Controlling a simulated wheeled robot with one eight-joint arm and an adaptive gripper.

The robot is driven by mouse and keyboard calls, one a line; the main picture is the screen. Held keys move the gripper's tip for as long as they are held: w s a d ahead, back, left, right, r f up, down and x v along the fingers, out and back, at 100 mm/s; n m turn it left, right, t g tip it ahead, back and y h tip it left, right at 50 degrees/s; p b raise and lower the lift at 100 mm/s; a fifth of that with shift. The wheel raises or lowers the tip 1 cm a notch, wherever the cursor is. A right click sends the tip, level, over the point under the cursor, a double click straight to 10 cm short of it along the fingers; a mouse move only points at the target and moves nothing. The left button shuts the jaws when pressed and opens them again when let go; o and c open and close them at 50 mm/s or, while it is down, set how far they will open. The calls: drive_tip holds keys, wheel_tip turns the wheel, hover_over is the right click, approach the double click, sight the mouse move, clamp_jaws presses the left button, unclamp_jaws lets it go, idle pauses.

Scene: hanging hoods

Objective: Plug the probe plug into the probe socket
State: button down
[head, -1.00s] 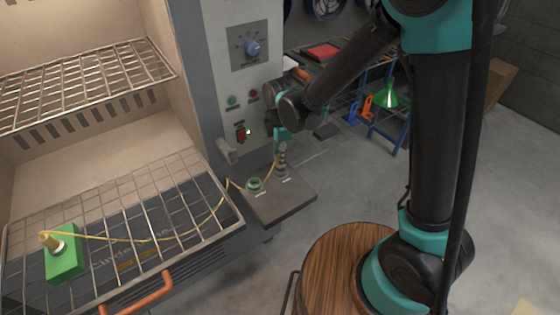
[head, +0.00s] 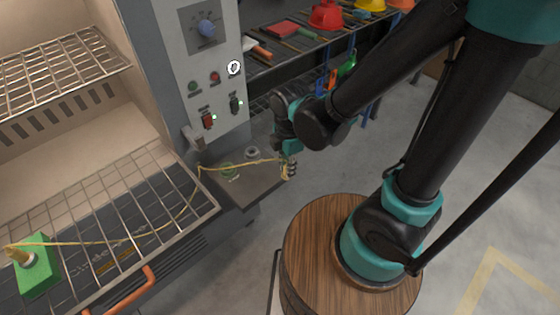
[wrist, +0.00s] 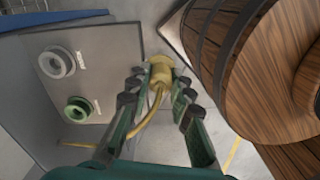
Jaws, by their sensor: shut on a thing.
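My gripper (head: 290,168) is off the right edge of the small grey shelf on the cabinet's front. In the wrist view its fingers (wrist: 161,92) are shut on a yellow, brass-like probe plug (wrist: 160,70). The plug's round end points away from the wrist. A yellow cable (head: 178,213) runs from it over the shelf to a green block (head: 38,267) on the wire rack. A white ring with a dark centre, seemingly the probe socket (head: 234,68), is on the control panel, high above my gripper. Its inside is too small to make out.
The shelf (head: 240,192) bears a grey ring holder (head: 252,152) and a green ring holder (head: 228,169), both empty-looking. The panel has a blue knob (head: 207,28) and switches (head: 208,120). A wooden barrel (head: 310,240) stands near my gripper. A tool bench is behind.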

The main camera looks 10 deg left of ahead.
drive_tip(key=shift+d+r, duration=0.1)
drive_tip(key=shift+r, duration=2.3)
